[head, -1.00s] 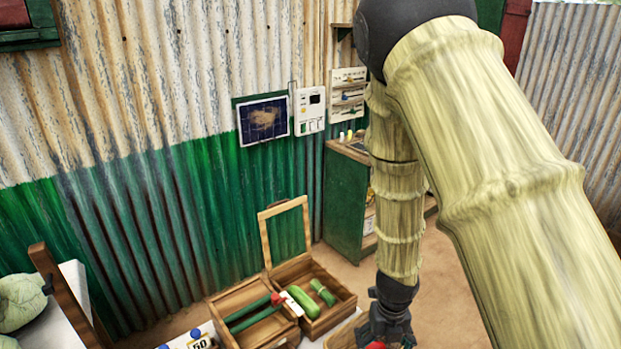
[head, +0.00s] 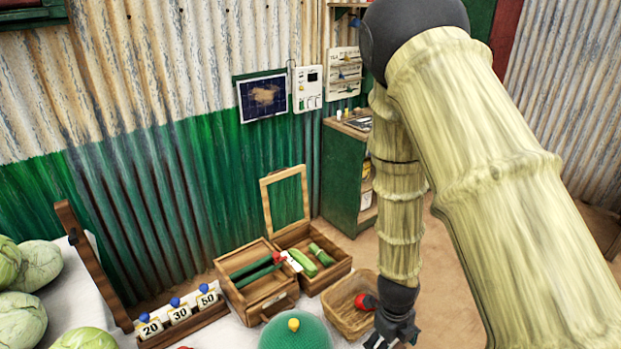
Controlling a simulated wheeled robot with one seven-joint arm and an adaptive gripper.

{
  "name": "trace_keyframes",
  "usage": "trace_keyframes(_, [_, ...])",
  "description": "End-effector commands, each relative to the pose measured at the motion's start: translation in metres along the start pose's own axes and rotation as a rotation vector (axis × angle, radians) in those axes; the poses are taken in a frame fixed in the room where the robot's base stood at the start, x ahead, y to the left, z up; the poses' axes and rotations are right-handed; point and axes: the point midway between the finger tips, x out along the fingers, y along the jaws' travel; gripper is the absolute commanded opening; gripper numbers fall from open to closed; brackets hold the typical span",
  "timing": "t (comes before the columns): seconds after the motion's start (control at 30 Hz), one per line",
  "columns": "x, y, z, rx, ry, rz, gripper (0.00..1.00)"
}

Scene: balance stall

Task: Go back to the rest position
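My gripper (head: 392,336) hangs at the end of my bamboo-textured arm, low in the head view near the bottom edge. It is dark, and its fingertips are too small and too near the picture edge to tell how far apart they are. Nothing is clearly seen between them. A small red thing (head: 366,302) shows just left of the gripper, over the wicker basket (head: 338,301); my gripper partly covers that area. I cannot tell whether they touch.
Two wooden boxes with green items stand left of the basket: the front box (head: 248,290) and the open-lidded box (head: 331,277). Number blocks (head: 180,313), a green dome (head: 295,332) and cabbages (head: 22,318) are at lower left. A green cabinet (head: 342,185) stands against the corrugated wall.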

Motion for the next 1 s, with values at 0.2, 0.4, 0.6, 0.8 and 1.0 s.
trace_keyframes(0.2, [0.047,0.002,-0.040,-0.381,0.051,-0.022,0.88])
trace_keyframes(0.4, [0.090,0.009,-0.080,-0.831,0.086,-0.028,0.88])
trace_keyframes(0.6, [0.128,0.022,-0.115,-1.277,0.091,-0.019,0.88])
trace_keyframes(0.8, [0.160,0.043,-0.147,-1.718,0.062,-0.009,0.88])
trace_keyframes(1.0, [0.186,0.070,-0.175,-2.140,-0.003,-0.020,0.88])
